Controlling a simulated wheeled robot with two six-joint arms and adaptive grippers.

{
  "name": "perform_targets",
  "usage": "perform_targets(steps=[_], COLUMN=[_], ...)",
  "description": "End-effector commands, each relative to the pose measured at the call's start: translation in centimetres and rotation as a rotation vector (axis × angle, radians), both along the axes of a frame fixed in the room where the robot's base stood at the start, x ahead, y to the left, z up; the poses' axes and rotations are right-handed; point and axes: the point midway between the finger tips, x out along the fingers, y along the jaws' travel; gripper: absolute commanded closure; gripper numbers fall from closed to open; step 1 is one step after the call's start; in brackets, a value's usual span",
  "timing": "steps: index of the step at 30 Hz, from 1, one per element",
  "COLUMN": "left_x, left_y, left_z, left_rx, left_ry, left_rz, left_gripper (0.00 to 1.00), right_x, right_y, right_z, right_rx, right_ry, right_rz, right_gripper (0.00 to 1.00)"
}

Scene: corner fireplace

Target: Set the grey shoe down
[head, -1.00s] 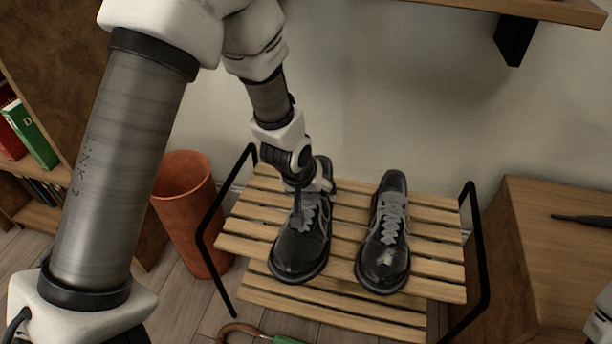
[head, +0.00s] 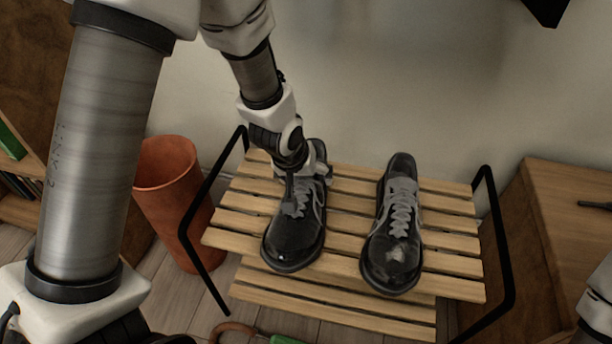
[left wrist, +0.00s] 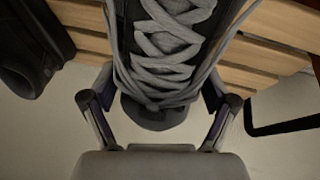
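Two dark, near-black shoes with grey laces and grey side trim are on the upper slats of a wooden rack (head: 345,200), toes toward me. The left shoe (head: 291,238) has my left gripper (head: 304,178) at its heel end, coming from above. In the left wrist view the laces of this shoe (left wrist: 170,45) fill the space between the two fingers (left wrist: 158,103), which press close on both sides. I cannot tell whether its sole touches the slats. The right shoe (head: 392,240) stands apart from it. My right gripper is out of view.
A terracotta bin (head: 172,190) stands left of the rack. A wooden cabinet (head: 575,230) is at right, with a dark thin object (head: 594,205) on top. The rack's black side frames (head: 497,240) rise at both ends. Free slats lie between and beside the shoes.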

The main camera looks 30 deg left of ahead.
Motion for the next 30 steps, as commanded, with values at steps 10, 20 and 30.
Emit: perform_targets(steps=[10, 20, 30], left_x=[0.0, -2.3, -4.9], left_y=[0.0, 0.2, 0.4], left_z=[0.1, 6.3, 11.3], left_rx=[0.000, 0.000, -0.001], left_ry=[-0.001, -0.003, -0.001], left_rz=[0.000, 0.000, 0.000], left_gripper=[0.01, 0.01, 0.01], right_x=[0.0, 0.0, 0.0], right_y=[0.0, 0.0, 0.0], right_z=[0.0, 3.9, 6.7], right_rx=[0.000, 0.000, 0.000], right_ry=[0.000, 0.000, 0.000], right_rz=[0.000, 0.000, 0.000], right_gripper=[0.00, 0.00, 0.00])
